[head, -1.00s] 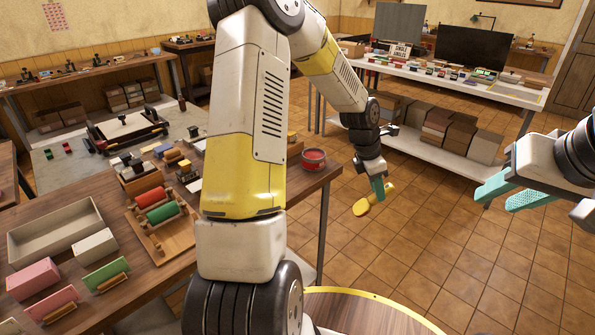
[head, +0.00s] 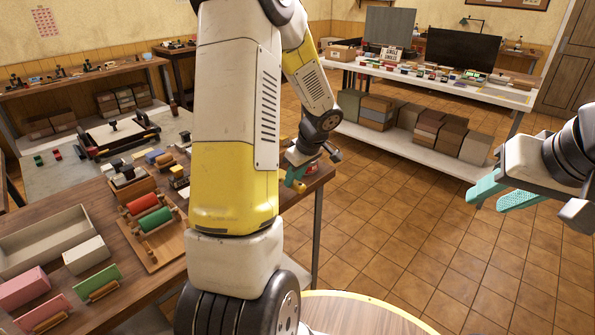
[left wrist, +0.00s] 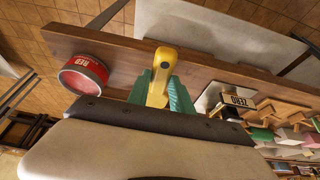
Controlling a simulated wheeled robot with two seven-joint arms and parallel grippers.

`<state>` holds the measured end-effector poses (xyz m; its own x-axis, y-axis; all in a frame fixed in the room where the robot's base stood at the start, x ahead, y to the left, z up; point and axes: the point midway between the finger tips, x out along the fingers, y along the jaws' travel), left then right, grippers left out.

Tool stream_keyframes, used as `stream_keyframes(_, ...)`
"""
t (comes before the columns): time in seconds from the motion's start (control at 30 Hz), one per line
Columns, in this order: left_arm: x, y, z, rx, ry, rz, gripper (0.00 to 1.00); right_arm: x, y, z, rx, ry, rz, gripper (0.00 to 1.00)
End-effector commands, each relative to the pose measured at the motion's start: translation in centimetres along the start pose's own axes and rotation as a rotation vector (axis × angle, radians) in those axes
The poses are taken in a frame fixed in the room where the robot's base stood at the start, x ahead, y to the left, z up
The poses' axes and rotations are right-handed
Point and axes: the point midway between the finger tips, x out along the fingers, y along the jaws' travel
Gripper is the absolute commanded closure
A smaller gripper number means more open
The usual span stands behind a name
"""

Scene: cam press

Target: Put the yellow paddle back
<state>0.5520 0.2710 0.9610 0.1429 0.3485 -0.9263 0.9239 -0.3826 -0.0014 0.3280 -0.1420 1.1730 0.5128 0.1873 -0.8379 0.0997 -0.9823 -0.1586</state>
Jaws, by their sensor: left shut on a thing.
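The yellow paddle (left wrist: 163,62) is held between the teal fingers of my left gripper (left wrist: 160,88) in the left wrist view. Its rounded yellow end sticks out past the fingertips, over the brown wooden table edge (left wrist: 120,46). In the head view my left gripper (head: 294,178) is at the right end of the wooden table, by the red tin (head: 313,169); only a small bit of yellow shows there. The red tin (left wrist: 84,76), labelled RED, stands beside the gripper in the wrist view. My right gripper (head: 483,202) is open and empty over the floor at the right.
The table holds a wooden stand with red and green rollers (head: 154,220), an open tray (head: 40,237) and several coloured blocks. A ZERO block (left wrist: 236,99) lies near my left gripper. A white bench (head: 400,140) stands behind. The tiled floor between is clear.

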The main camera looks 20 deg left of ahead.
Motion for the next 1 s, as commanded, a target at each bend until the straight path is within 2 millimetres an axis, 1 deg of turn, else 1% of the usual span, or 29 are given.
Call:
stream_keyframes(0.03, 0.7, -0.2, -1.2, -0.007, 0.000, -0.002, 1.00, 0.0, 0.0, 0.0, 0.000, 0.000, 0.000, 0.64)
stream_keyframes(0.1, 1.4, -0.2, -2.6, -0.005, -0.001, 0.000, 1.00, 0.0, 0.0, 0.0, 0.000, 0.000, 0.000, 0.64)
stream_keyframes(0.17, 1.8, -0.3, -3.5, -0.004, 0.000, 0.000, 1.00, 0.0, 0.0, 0.0, 0.000, 0.000, 0.000, 0.64)
stream_keyframes(0.43, 3.1, -0.4, -5.7, -0.002, -0.001, 0.000, 1.00, 0.0, 0.0, 0.0, 0.000, 0.000, 0.000, 0.64)
stream_keyframes(0.5, 4.3, -0.4, -4.8, 0.004, -0.004, -0.003, 1.00, 0.0, 0.0, 0.0, 0.000, 0.000, 0.000, 0.64)
stream_keyframes(0.63, 5.8, -0.4, -4.3, 0.001, -0.002, -0.001, 1.00, 0.0, 0.0, 0.0, 0.000, 0.000, 0.000, 0.64)
stream_keyframes(0.87, 6.2, -0.3, -4.1, -0.001, -0.002, 0.001, 1.00, 0.0, 0.0, 0.0, 0.000, 0.000, 0.000, 0.64)
stream_keyframes(0.9, 6.2, -0.3, -4.1, -0.001, -0.002, 0.001, 0.72, 0.0, 0.0, 0.0, 0.000, 0.000, 0.000, 0.64)
stream_keyframes(0.97, 6.2, -0.3, -4.1, -0.001, -0.002, 0.001, 0.60, 0.0, 0.0, 0.0, 0.000, 0.000, 0.000, 0.64)
stream_keyframes(1.0, 6.2, -0.3, -4.1, -0.001, -0.002, 0.001, 0.52, 0.0, 0.0, 0.0, 0.000, 0.000, 0.000, 0.64)
